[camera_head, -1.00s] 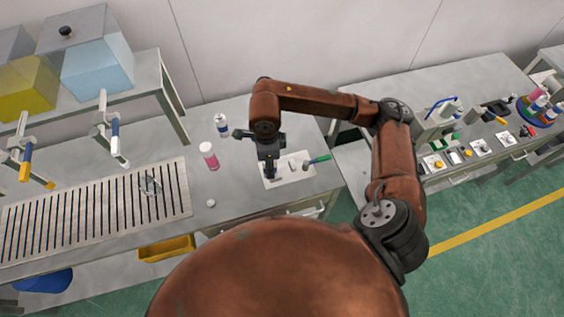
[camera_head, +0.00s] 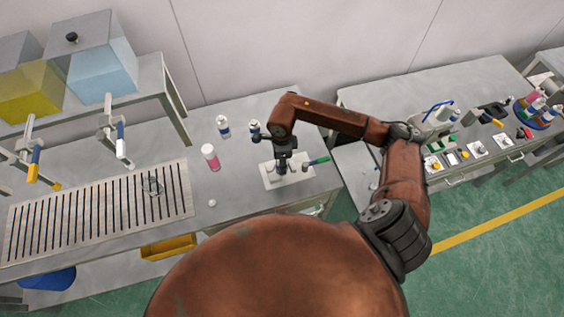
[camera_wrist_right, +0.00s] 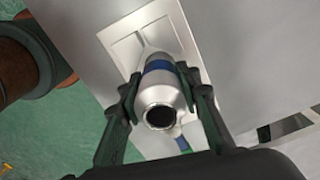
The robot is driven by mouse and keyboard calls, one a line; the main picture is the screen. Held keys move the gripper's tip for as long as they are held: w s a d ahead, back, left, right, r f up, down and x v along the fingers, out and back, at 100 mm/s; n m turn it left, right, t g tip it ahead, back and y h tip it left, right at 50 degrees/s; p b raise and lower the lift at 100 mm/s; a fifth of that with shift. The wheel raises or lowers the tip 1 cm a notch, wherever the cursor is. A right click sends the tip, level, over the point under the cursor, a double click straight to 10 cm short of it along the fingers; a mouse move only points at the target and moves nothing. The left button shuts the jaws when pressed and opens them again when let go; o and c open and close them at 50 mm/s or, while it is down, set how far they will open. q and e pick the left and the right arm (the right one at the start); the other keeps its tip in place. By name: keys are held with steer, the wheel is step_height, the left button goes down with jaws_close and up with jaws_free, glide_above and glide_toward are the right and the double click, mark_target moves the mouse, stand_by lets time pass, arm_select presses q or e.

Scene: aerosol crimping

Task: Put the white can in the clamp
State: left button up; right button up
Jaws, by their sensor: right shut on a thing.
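The white can (camera_wrist_right: 160,95) is silvery white with a blue band, and its open mouth faces the right wrist camera. My right gripper (camera_wrist_right: 158,92) is shut on it, one finger on each side. In the head view my right gripper (camera_head: 284,167) points down over the clamp's white plate (camera_head: 271,180) on the bench. The clamp's green handle (camera_head: 319,160) sticks out to the right. The can's lower end is hidden, so I cannot tell whether it touches the clamp. My left gripper is not in view.
A pink bottle (camera_head: 211,160) and a white-and-blue bottle (camera_head: 223,126) stand left of the clamp. A small white cap (camera_head: 212,203) lies nearer the bench's front edge. A slotted grate (camera_head: 100,210) lies farther left. A second bench (camera_head: 430,90) stands on the right.

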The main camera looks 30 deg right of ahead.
steer(key=shift+f, duration=0.2)
steer(key=o, duration=1.1)
steer(key=shift+r, duration=0.1)
steer(key=shift+r, duration=0.25)
step_height(320, 180, up, 12)
steer(key=shift+f+b, duration=0.1)
steer(key=shift+b, duration=0.9)
